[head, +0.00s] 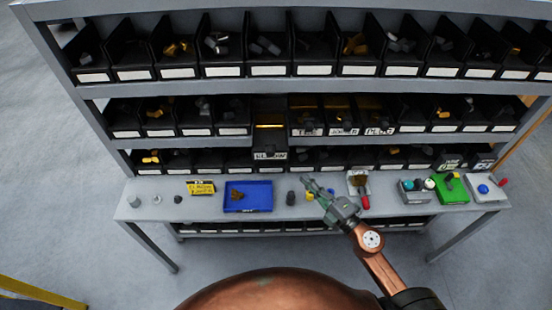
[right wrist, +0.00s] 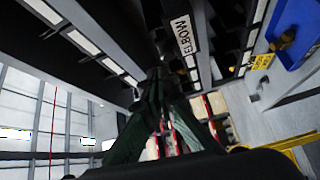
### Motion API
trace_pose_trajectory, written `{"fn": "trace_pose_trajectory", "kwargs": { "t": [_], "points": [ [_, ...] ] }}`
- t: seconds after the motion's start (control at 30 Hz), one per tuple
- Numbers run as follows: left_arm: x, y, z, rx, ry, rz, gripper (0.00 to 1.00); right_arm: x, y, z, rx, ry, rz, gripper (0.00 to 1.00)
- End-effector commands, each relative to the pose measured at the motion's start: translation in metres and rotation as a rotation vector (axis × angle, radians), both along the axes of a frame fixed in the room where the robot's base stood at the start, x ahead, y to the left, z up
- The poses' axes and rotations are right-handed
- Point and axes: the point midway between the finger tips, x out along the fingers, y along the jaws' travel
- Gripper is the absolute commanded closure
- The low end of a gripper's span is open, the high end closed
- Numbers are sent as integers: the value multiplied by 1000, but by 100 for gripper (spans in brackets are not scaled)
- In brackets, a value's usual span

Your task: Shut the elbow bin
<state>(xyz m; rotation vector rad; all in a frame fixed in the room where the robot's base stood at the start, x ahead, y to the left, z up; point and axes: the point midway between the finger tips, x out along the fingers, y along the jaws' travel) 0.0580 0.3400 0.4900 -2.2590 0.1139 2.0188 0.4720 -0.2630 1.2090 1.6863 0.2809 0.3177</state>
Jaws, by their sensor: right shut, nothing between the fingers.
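The elbow bin (head: 270,141) is a black bin in the middle shelf row, standing out further forward than the bins beside it. Its white label (head: 270,155) faces front, and a yellowish strip shows inside. In the right wrist view the label reads ELBOW (right wrist: 183,35), just beyond my fingertips. My right gripper (head: 310,185) is shut and empty, in front of the shelf and to the lower right of the bin, apart from it in the head view. The fingers also show in the right wrist view (right wrist: 158,78). My left gripper is not in view.
Bins labelled TEE (head: 308,132) and others stand right of the elbow bin. Below, the bench (head: 155,190) carries a blue tray (head: 230,207), a yellow sign (head: 201,188), a green tray (head: 451,197) and small parts.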

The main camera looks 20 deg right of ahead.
Motion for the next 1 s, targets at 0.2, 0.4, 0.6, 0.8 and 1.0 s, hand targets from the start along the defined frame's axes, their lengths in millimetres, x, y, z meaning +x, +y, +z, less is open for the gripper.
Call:
{"fn": "trace_pose_trajectory", "kwargs": {
  "t": [0.2,0.4,0.6,0.8,1.0],
  "points": [
    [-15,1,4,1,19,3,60,-11,36,0,-137,-12,130,100],
    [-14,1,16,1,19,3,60,13,50,3,-138,-15,133,100],
    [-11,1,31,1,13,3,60,50,70,3,-137,-14,132,100],
    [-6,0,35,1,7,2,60,83,81,0,-138,-13,130,100],
    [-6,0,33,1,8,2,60,105,75,-2,-137,-12,130,100]
  ]
}}
